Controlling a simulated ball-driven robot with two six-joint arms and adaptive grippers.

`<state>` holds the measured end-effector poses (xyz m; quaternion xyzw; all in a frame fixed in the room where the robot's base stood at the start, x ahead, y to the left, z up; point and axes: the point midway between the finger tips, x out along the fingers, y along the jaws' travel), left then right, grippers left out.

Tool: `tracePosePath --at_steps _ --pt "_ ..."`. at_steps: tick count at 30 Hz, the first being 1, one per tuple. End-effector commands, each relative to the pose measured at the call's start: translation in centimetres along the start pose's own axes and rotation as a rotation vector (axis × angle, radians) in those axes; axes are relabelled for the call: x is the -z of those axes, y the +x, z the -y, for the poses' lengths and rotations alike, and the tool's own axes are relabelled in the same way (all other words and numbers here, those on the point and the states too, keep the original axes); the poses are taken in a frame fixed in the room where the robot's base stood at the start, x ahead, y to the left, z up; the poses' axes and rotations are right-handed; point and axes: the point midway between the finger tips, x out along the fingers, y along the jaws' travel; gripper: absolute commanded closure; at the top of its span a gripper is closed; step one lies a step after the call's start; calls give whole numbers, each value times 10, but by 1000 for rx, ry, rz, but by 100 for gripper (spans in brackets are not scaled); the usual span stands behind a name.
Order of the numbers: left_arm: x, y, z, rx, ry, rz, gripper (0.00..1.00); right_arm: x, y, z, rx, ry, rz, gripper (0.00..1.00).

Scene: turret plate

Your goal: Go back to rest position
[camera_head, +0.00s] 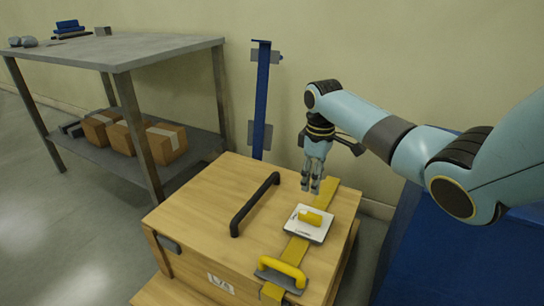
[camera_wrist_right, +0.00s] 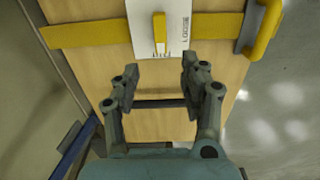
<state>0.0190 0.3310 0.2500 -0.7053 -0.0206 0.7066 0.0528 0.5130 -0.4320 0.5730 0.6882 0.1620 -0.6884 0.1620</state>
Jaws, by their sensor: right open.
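My right gripper (camera_head: 311,186) is above the far right part of a wooden crate (camera_head: 210,195). In the right wrist view the gripper (camera_wrist_right: 160,82) is open, with nothing between its fingers. A white plate (camera_head: 318,232) with a yellow handle (camera_head: 310,217) lies on a yellow strap (camera_head: 292,255) across the crate lid. In the wrist view the white plate (camera_wrist_right: 175,38) and its yellow handle (camera_wrist_right: 159,33) are just beyond the fingertips, apart from them. My left gripper is not in view.
A black handle (camera_head: 255,204) and a yellow handle (camera_head: 281,270) stand up from the crate. A grey table (camera_head: 130,50) with cardboard boxes (camera_head: 165,143) on its shelf is at left. A blue post (camera_head: 262,100) stands behind. A blue surface (camera_head: 415,235) is at right, under my arm.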

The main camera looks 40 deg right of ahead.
Motion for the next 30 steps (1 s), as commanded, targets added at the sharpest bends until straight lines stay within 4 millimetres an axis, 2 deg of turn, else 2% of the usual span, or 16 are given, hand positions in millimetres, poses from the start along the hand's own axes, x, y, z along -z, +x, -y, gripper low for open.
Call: tracePosePath --at_steps 7,11,14,21,25,30 --pt "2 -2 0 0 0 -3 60 -5 3 3 6 0 9 56" --pt "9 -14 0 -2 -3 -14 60 -32 24 31 54 -6 62 56" --pt "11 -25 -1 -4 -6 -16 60 -74 57 70 123 -4 145 56" --pt "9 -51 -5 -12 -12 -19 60 -203 150 173 178 75 291 56" --pt "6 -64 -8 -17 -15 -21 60 -278 188 230 154 142 328 56" --pt "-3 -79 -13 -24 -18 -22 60 -380 219 310 90 235 327 56"
